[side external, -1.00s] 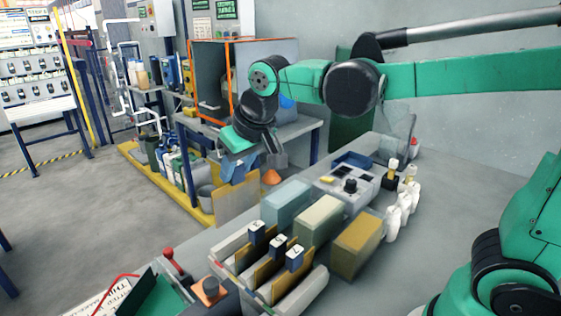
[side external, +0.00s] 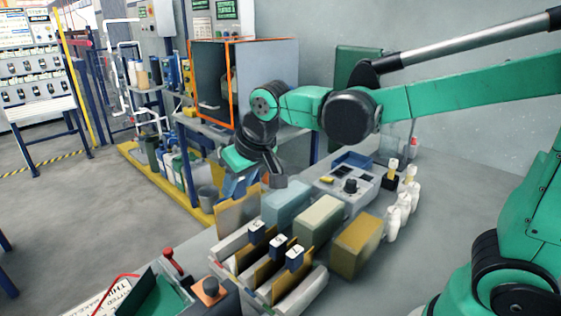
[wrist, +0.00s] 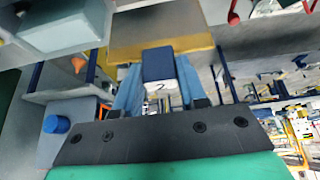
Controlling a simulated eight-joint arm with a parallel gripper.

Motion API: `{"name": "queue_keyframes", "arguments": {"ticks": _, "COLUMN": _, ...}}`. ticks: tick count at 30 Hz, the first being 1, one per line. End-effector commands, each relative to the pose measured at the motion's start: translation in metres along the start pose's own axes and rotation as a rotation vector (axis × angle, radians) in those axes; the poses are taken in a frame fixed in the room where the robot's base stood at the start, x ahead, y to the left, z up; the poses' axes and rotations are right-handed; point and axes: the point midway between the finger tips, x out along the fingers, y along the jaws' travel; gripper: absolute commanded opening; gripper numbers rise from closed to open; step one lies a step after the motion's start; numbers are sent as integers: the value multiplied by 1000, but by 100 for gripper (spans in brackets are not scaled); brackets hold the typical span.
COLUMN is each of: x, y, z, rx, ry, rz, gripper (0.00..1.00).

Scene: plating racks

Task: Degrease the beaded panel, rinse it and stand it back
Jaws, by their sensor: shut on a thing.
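My gripper (side external: 243,182) is shut on the dark blue, white-labelled handle block of a tan panel (side external: 237,214). In the wrist view, the blue fingers of my gripper (wrist: 158,82) flank the handle block (wrist: 158,66), and the panel (wrist: 165,35) extends beyond it. The panel hangs beside the light blue tank (side external: 287,203) and the back of the rack. I cannot make out any beads on it. A pale cream-green tank (side external: 319,219) and an amber tank (side external: 357,243) stand to the right. The rack (side external: 306,291) holds several panels with blue handles (side external: 278,243).
A grey control box (side external: 345,187) with a black knob stands behind the tanks. White bottles (side external: 396,218) stand right of it. The right of the bench is clear.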

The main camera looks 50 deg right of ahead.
Motion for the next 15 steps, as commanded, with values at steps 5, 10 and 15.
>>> {"name": "queue_keyframes", "arguments": {"ticks": 5, "x": 8, "y": 0, "z": 4, "rx": 0, "ry": 0, "rz": 0, "gripper": 0}}
{"name": "queue_keyframes", "arguments": {"ticks": 10, "x": 16, "y": 0, "z": 8, "rx": 0, "ry": 0, "rz": 0, "gripper": 0}}
{"name": "queue_keyframes", "arguments": {"ticks": 15, "x": 23, "y": 0, "z": 12, "rx": 0, "ry": 0, "rz": 0, "gripper": 0}}
